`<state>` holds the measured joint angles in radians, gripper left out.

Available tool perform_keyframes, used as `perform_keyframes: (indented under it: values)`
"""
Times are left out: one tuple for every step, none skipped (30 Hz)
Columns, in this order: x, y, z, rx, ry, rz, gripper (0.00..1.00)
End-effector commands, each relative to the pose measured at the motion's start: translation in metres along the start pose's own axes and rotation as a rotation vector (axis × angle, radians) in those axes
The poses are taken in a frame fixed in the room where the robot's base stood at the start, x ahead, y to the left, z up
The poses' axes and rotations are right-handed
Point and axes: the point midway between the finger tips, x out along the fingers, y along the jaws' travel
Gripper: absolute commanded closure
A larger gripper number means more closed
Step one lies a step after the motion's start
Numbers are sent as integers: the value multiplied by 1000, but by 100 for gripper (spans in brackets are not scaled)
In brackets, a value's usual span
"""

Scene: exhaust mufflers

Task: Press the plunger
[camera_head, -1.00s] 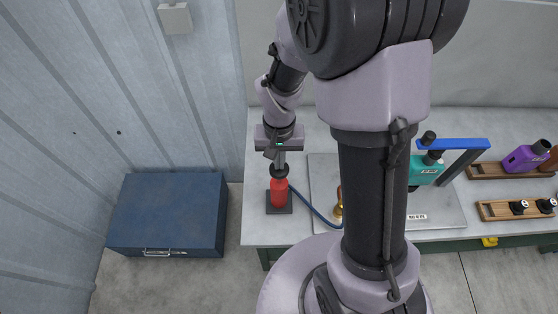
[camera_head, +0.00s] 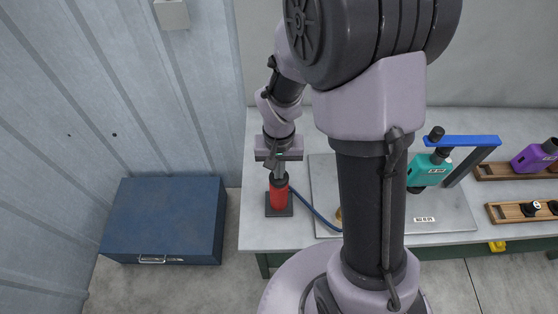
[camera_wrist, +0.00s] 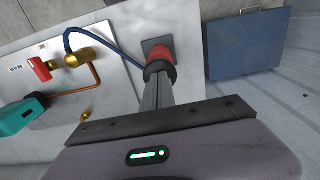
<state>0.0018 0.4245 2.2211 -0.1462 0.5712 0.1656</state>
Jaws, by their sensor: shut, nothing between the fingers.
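The plunger is a red cylinder (camera_head: 279,197) with a black top (camera_head: 278,180), upright on a black square base at the table's left end. A blue hose runs from it to the right. In the wrist view the red body (camera_wrist: 162,52) and black top (camera_wrist: 158,68) show beyond the fingertips. My gripper (camera_head: 279,176) is shut and empty, pointing down onto the black top, and appears to touch it. The top sits close down to the red body. The fingers (camera_wrist: 157,80) partly hide the top in the wrist view.
A grey plate (camera_head: 450,215) with a teal tool (camera_head: 428,171) under a blue-armed stand (camera_head: 462,141) lies to the right. Brass fittings (camera_wrist: 85,57) and a copper pipe show in the wrist view. Wooden racks stand further right. A blue box (camera_head: 165,220) is on the floor at left.

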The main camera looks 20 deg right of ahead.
Motion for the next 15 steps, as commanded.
perform_keyframes:
  values:
    - [4, 1, 3, 2, -9, 3, 100]
    - [4, 1, 3, 2, -9, 3, 100]
    - [3, 1, 3, 2, -9, 3, 100]
    - [2, 1, 3, 2, -9, 3, 100]
    - [0, 1, 3, 2, -10, 3, 100]
    - [-6, 1, 2, 2, -10, 3, 100]
    - [-11, 0, 1, 2, -9, 3, 100]
    - [-18, 0, -1, 2, -7, 2, 100]
    - [-28, -1, -3, 1, -5, 1, 100]
    - [-36, -2, -5, 1, -4, 1, 100]
    - [-45, -2, -7, 1, -3, 1, 100]
    - [-54, -3, -9, 0, 0, 0, 100]
    - [-59, -3, -9, 0, 1, -1, 100]
    - [-66, -3, -9, 1, 2, -1, 100]
    - [-75, -3, -9, 1, 3, -1, 100]
